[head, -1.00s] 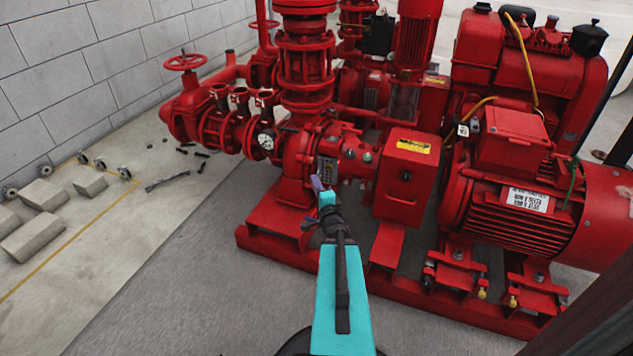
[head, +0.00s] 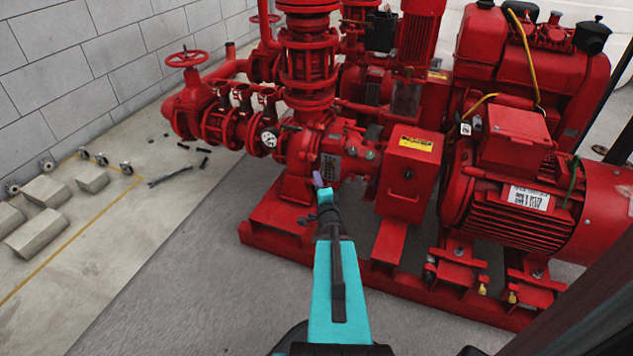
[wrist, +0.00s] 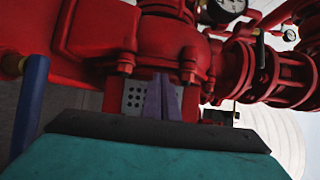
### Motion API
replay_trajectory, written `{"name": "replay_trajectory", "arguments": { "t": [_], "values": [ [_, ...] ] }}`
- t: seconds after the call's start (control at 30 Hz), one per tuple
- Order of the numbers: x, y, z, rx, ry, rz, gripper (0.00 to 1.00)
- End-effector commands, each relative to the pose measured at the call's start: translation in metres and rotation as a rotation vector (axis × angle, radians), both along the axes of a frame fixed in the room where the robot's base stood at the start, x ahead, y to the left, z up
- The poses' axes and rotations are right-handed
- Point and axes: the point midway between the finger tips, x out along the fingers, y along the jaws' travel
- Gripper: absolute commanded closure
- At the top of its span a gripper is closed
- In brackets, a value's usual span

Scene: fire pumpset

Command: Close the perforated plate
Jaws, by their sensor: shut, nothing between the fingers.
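The perforated plate (head: 330,167) is a small grey plate with rows of dark holes, on the side of the red pump between its round casing and the red box with the yellow label. In the wrist view the plate (wrist: 135,98) shows just behind and left of my fingers, partly hidden by them. My gripper (head: 318,179) has purple fingers, shut and empty, at the plate's lower left in the head view. In the wrist view my gripper (wrist: 163,98) points up in front of the plate. I cannot tell whether they touch, or how far the plate stands open.
The red pump casing (head: 300,160) and the red box (head: 408,170) flank the plate closely. A red motor (head: 520,200) stands to the right. A red base frame (head: 380,275) runs along the front. Grey floor (head: 190,270) at the front left is clear; concrete blocks (head: 40,232) lie further left.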

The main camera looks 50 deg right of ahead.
Motion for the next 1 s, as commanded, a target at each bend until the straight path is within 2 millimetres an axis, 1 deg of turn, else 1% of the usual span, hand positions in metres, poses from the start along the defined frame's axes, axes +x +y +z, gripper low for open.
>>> {"name": "replay_trajectory", "arguments": {
  "t": [0.03, 0.23, 0.37, 0.53, 0.67, 1.0],
  "values": [
    [-0.005, -0.005, -0.001, 0.008, -0.002, -0.013, 1.0],
    [-0.009, -0.002, -0.001, 0.008, -0.002, -0.015, 1.0],
    [-0.016, 0.003, 0.0, 0.009, -0.001, -0.015, 1.0],
    [-0.029, 0.016, 0.0, 0.008, 0.001, -0.013, 1.0],
    [-0.03, 0.018, 0.002, 0.006, 0.0, -0.009, 1.0],
    [-0.041, 0.031, 0.003, 0.004, 0.0, -0.004, 1.0]
  ]
}}
